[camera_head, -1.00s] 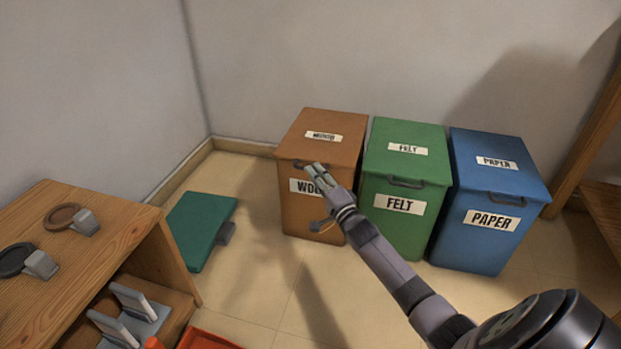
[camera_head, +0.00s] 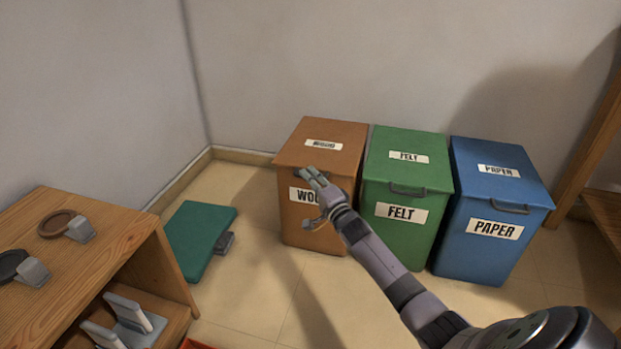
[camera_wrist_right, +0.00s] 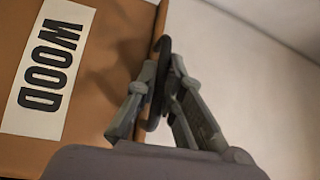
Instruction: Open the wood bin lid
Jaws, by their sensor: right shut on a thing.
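The brown wood bin (camera_head: 310,225) stands at the left of a row of three bins, with its lid (camera_head: 330,160) down. A dark handle sits at the front edge of the lid, largely covered by my right gripper (camera_head: 308,174) in the head view. In the right wrist view the bin's WOOD label (camera_wrist_right: 48,70) is at the left, and the dark handle (camera_wrist_right: 160,75) runs between the two fingers of my right gripper (camera_wrist_right: 168,75). My right gripper is shut on the handle. My left gripper is in neither view.
A green felt bin (camera_head: 405,240) and a blue paper bin (camera_head: 480,255) stand close on the right. A green flat object (camera_head: 198,235) lies on the floor at the left. A wooden shelf unit (camera_head: 130,235) fills the lower left. Floor before the bins is clear.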

